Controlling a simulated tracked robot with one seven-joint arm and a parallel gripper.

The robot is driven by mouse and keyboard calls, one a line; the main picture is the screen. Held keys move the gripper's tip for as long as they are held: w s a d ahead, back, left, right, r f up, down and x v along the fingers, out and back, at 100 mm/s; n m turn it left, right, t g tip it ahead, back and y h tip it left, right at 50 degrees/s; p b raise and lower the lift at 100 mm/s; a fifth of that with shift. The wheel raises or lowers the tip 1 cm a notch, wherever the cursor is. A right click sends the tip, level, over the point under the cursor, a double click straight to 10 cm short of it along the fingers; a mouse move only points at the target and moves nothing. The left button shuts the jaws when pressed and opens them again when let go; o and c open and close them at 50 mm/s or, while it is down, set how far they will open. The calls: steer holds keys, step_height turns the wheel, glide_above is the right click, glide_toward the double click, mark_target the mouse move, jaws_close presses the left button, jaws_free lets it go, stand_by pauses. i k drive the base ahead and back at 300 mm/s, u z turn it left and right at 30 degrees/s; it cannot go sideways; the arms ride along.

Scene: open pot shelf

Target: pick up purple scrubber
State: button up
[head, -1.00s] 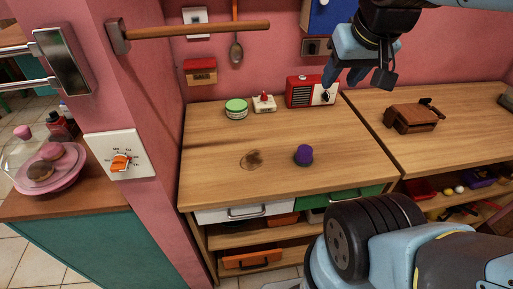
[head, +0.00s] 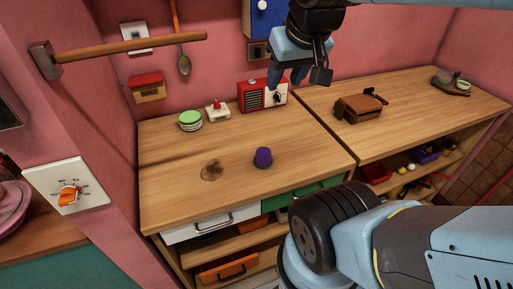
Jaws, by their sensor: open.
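The purple scrubber (head: 263,156) stands upright on the wooden counter (head: 240,205), right of a brown stain (head: 211,170). It has a rounded purple top and a darker base. My gripper (head: 296,84) hangs open and empty at the top of the picture, with its fingers pointing down. In the picture it is above and a little right of the scrubber, clearly apart from it. The gripper's fingers show near the red radio (head: 258,94).
A green-lidded tin (head: 190,121) and a small white dish with a red top (head: 217,111) stand at the counter's back. A brown bag (head: 358,108) lies on the right-hand counter. The counter around the scrubber is clear.

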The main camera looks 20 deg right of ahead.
mark_target(263, 159)
steer(key=k, duration=0.45)
steer(key=u, duration=1.45)
steer(key=k, duration=1.4)
steer(key=z, duration=0.95)
steer(key=i, duration=1)
steer(key=u, duration=0.1)
